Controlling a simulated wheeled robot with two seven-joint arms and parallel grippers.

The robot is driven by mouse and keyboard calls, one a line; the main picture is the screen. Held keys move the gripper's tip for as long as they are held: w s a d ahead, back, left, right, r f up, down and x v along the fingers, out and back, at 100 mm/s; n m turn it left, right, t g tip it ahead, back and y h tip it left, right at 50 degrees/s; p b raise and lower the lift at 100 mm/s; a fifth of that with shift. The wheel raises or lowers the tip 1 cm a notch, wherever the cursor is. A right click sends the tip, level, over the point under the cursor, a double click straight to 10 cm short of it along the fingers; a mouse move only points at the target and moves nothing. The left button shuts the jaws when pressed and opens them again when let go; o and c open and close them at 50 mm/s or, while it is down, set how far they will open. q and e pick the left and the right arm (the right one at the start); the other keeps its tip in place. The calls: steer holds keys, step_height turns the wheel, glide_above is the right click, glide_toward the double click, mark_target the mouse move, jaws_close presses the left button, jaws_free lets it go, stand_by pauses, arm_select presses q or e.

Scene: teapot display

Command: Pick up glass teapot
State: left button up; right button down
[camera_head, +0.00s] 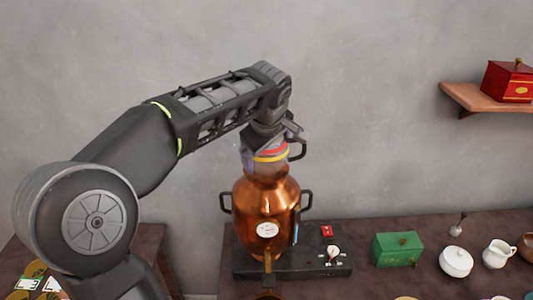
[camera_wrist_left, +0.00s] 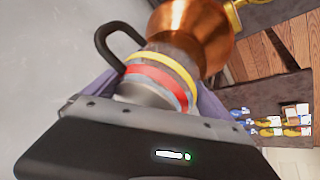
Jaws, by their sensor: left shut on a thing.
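The glass teapot (camera_head: 271,156) is a small clear vessel with red and yellow bands and a black handle, at the top of the copper samovar (camera_head: 265,215) in the head view. It also shows in the left wrist view (camera_wrist_left: 158,78), with the handle at upper left. My left gripper (camera_head: 267,137) comes down from above and is shut on the teapot. Its fingers, partly hidden, lie on both sides of the teapot in the wrist view. I cannot tell whether the teapot rests on the samovar or is slightly raised. My right gripper is not in view.
The samovar stands on a black base (camera_head: 318,262) with a red switch and a knob. To its right are a green box (camera_head: 398,249), a white sugar bowl (camera_head: 456,261) and a white jug (camera_head: 498,252). A wall shelf (camera_head: 488,98) holds a red box (camera_head: 508,81).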

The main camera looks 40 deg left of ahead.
arm_select(q)
steer(key=shift+r, duration=0.1)
steer(key=c, duration=0.4)
step_height(320, 180, up, 10)
steer(key=shift+f, duration=0.1)
stand_by(0.8)
